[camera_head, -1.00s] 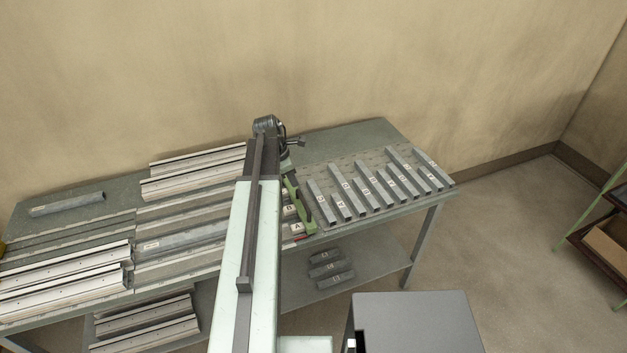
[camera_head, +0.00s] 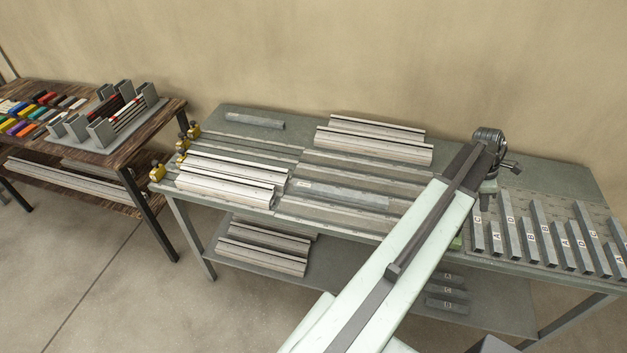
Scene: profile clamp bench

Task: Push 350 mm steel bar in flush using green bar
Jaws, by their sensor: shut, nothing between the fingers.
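A grey steel bar (camera_head: 345,194) with a small pale label lies in a channel at the middle of the bench. A shorter grey bar (camera_head: 255,120) lies at the back left of the bench. I cannot read lengths, so I cannot tell which is the 350 mm one. A small green piece (camera_head: 456,243), likely part of the green bar, shows beside my arm at the front edge; my arm hides the rest. My gripper (camera_head: 512,167) is small in view at the dark arm end, over the right part of the bench. It looks shut and empty, apart from both grey bars.
White profiles (camera_head: 225,188) lie front left, with yellow clamps (camera_head: 157,172) at the left edge. More profiles (camera_head: 262,250) lie on the lower shelf. A wooden table (camera_head: 150,130) with coloured pieces stands left.

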